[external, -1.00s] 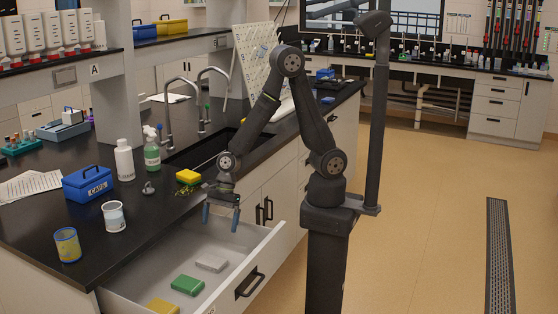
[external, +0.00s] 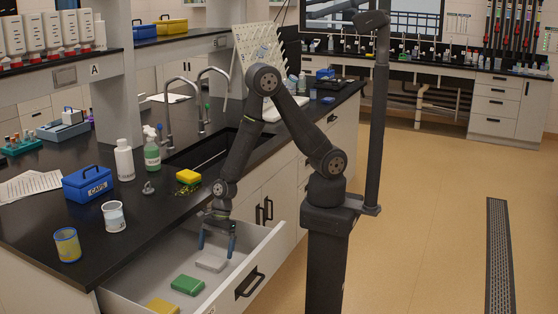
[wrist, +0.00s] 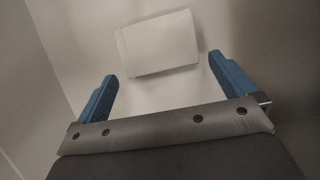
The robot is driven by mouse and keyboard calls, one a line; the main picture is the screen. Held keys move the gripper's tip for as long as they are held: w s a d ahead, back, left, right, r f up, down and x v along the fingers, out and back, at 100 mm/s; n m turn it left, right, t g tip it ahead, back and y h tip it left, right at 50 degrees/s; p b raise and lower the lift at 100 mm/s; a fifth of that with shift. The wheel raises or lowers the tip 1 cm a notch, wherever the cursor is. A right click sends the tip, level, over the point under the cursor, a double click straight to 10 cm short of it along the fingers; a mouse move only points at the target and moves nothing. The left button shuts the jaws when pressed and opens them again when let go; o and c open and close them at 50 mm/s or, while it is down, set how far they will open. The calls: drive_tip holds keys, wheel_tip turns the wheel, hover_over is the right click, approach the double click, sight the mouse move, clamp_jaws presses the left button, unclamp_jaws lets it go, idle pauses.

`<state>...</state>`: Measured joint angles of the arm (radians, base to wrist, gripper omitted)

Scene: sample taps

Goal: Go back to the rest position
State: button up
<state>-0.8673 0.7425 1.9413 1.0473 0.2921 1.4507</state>
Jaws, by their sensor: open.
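My gripper (external: 216,246) is open, with its blue fingers pointing down into the open drawer (external: 150,277). A pale grey-white block (external: 211,262) lies on the drawer floor just below the fingertips. In the wrist view the same block (wrist: 157,44) lies ahead of the two spread fingers (wrist: 160,75), with nothing between them. A green block (external: 187,285) and a yellow block (external: 163,306) also lie in the drawer, nearer the camera.
A yellow sponge-like block (external: 188,176) sits by the sink (external: 208,152). The drawer's front wall (external: 262,258) is close to my gripper; the floor at right is clear.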

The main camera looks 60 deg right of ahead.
drive_tip(key=shift+x, duration=1.35)
drive_tip(key=shift+d, duration=0.1)
drive_tip(key=shift+r, duration=0.45)
drive_tip(key=v, duration=1.1)
drive_tip(key=x, duration=1.2)
drive_tip(key=shift+d, duration=0.1)
wheel_tip(320, 180, up, 29)
drive_tip(key=shift+w+d+f+n+g, duration=0.15)
drive_tip(key=shift+w+d+n, duration=0.2)
drive_tip(key=shift+w, duration=0.35)
drive_tip(key=shift+w+d+f+n+g, duration=0.1)
drive_tip(key=shift+w+d+n, duration=0.25)
drive_tip(key=shift+w, duration=0.4)
drive_tip(key=shift+w+d+f+n+g, duration=0.15)
drive_tip(key=shift+w+d+n, duration=0.2)
drive_tip(key=shift+w, duration=0.35)
